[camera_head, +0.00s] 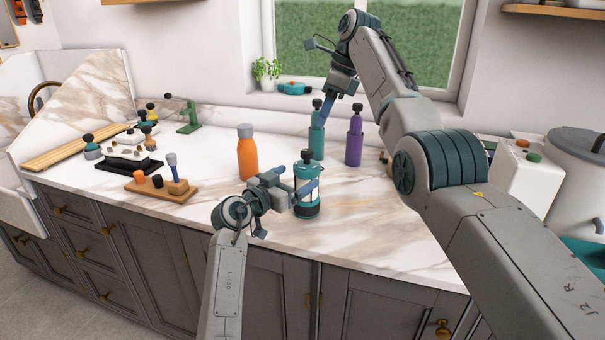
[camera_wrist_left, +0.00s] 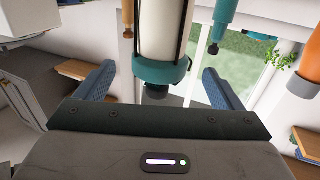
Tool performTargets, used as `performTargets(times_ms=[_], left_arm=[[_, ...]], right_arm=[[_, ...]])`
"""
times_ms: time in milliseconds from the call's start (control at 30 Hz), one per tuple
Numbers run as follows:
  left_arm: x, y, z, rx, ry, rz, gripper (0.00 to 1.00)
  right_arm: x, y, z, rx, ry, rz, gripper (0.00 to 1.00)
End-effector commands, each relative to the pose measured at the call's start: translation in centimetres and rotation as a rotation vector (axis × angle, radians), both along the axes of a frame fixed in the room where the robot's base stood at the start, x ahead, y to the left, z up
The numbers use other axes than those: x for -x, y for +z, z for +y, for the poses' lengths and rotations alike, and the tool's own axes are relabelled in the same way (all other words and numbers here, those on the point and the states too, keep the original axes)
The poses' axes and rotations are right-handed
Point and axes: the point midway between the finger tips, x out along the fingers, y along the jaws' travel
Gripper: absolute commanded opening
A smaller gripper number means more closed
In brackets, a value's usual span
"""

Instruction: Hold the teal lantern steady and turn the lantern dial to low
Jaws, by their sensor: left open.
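The teal lantern (camera_head: 307,207) stands upright on the marble counter, with a pale middle and a dark knob (camera_head: 307,155) on top. My left gripper (camera_head: 301,177) is open at the lantern, one blue finger crossing in front of its body. In the left wrist view, which looks inverted, the lantern's pale body and teal collar (camera_wrist_left: 162,72) lie between the spread fingers (camera_wrist_left: 158,80), with gaps on both sides. I cannot make out dial markings. My right gripper (camera_head: 327,108) is raised behind the lantern, by the teal bottle; its jaw opening is unclear.
An orange bottle (camera_head: 247,155) stands left of the lantern; a teal bottle (camera_head: 316,142) and a purple bottle (camera_head: 354,148) stand behind. A wooden peg board (camera_head: 160,190) is farther left. The counter's front right is clear.

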Motion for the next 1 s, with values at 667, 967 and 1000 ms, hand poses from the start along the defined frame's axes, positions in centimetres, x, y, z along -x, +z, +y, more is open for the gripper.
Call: performTargets(times_ms=[667, 967, 1000], left_arm=[[-3.8, 0.0, -3.0, 0.001, 0.001, -0.001, 0.89], [-3.8, 0.0, -3.0, 0.001, 0.001, -0.001, 0.36], [-3.8, 0.0, -3.0, 0.000, 0.001, 0.000, 0.31]], right_arm=[[0.0, 0.0, 0.0, 0.000, 0.000, 0.000, 0.36], [0.0, 0.0, 0.0, 0.000, 0.000, 0.000, 0.36], [0.0, 0.0, 0.0, 0.000, 0.000, 0.000, 0.38]])
